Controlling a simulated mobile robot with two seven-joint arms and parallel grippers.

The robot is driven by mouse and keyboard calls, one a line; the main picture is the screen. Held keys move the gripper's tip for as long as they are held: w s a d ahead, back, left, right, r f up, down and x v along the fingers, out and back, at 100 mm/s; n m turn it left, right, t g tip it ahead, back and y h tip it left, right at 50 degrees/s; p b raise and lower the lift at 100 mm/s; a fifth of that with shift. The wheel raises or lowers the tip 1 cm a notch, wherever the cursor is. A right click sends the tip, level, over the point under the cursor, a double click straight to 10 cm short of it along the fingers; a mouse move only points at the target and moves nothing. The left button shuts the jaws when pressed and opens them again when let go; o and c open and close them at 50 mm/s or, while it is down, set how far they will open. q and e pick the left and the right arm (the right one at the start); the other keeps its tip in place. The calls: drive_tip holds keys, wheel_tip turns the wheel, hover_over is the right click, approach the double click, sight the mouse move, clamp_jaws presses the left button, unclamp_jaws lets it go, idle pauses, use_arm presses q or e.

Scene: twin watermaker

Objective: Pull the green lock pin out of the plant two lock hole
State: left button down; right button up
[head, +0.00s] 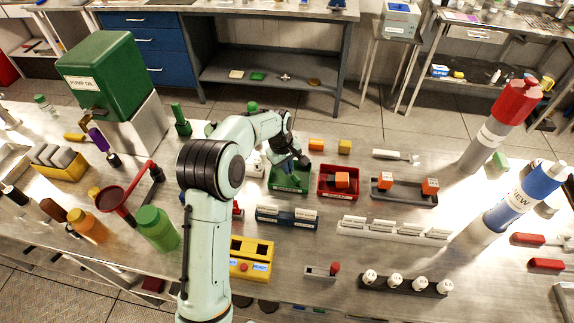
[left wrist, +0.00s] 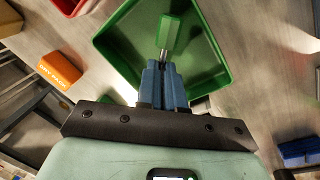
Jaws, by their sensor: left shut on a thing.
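My left gripper (head: 297,165) reaches down over a green tray (head: 281,187) in the middle of the bench in the head view. In the left wrist view, its blue fingers (left wrist: 162,70) are shut on the metal shank of the green lock pin (left wrist: 170,34). The pin's green handle points away from the fingers, over the inside of the green tray (left wrist: 115,30). The pin appears clear of any hole. I cannot make out the pin in the head view, nor tell which hole is the plant two lock hole. My right gripper is out of view.
A red tray (head: 325,189) with an orange block stands right of the green tray. A dark tray (head: 404,195) with orange blocks is further right. A blue rack (head: 287,221) and yellow box (head: 262,250) are in front. Tall red (head: 510,108) and blue (head: 530,190) cylinders stand at right.

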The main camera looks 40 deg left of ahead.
use_arm(q)
drive_tip(key=shift+f, duration=0.15)
drive_tip(key=shift+f, duration=0.45)
drive_tip(key=c, duration=1.2)
unclamp_jaws()
drive_tip(key=r, duration=0.4)
drive_tip(key=s+r, duration=0.1)
drive_tip(key=r, duration=0.4)
drive_tip(key=s+r, duration=0.1)
drive_tip(key=r, duration=0.3)
drive_tip(key=shift+a+r, duration=0.15)
drive_tip(key=shift+a, duration=0.2)
